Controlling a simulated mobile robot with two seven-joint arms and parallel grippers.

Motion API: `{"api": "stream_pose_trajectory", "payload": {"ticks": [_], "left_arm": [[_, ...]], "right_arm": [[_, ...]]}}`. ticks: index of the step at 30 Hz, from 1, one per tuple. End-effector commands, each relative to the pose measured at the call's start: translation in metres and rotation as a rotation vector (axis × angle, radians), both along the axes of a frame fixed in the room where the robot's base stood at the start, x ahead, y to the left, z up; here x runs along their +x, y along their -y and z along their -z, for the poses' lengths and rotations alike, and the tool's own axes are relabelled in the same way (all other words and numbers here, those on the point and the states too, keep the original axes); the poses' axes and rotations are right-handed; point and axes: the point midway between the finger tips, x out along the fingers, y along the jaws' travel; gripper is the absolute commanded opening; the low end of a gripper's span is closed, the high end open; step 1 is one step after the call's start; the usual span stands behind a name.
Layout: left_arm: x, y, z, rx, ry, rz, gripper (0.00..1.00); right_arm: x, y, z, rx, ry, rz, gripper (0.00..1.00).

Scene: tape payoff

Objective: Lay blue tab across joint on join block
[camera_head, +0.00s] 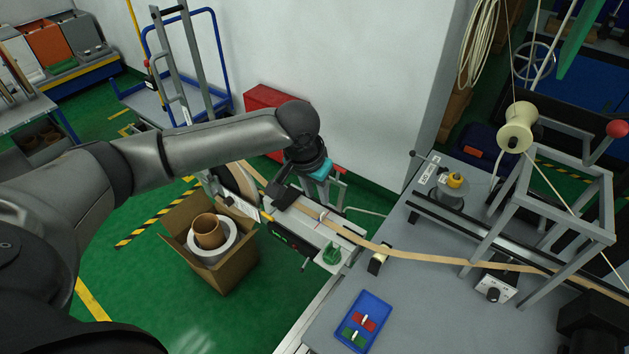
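My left gripper (278,201) reaches in from the left and hangs over the left part of the join block (303,222), a pale bench fixture. Its dark fingers are small, and I cannot tell whether they are open or shut or hold anything. A tan tape (385,250) runs over the block and on to the right. A small white upright piece with some red stands at the tape on the block, right of the gripper; I cannot tell if it marks the joint. I cannot make out a blue tab. My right gripper is not identifiable.
A blue tray (340,342) on the grey table holds a red tab (364,322) and a green tab (353,338). A grey frame (535,190) with a cream spool (516,127) stands at right. A cardboard box (228,272) with rolls stands on the floor. Bare tabletop surrounds the tray.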

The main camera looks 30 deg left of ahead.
Motion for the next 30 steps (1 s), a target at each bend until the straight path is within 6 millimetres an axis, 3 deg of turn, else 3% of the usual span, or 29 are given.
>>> {"api": "stream_pose_trajectory", "payload": {"ticks": [3,8,30], "left_arm": [[-0.004,0.0,-0.017,-0.001,0.001,-0.001,0.32],[-0.007,-0.001,-0.027,0.0,0.0,0.0,0.32],[-0.007,0.0,-0.027,-0.001,0.0,-0.001,0.32]], "right_arm": [[0.0,0.0,-0.003,0.0,0.0,0.0,0.5],[0.0,0.0,-0.004,0.0,0.0,0.0,0.5],[0.0,-0.001,-0.004,0.001,0.0,0.0,0.5]]}}
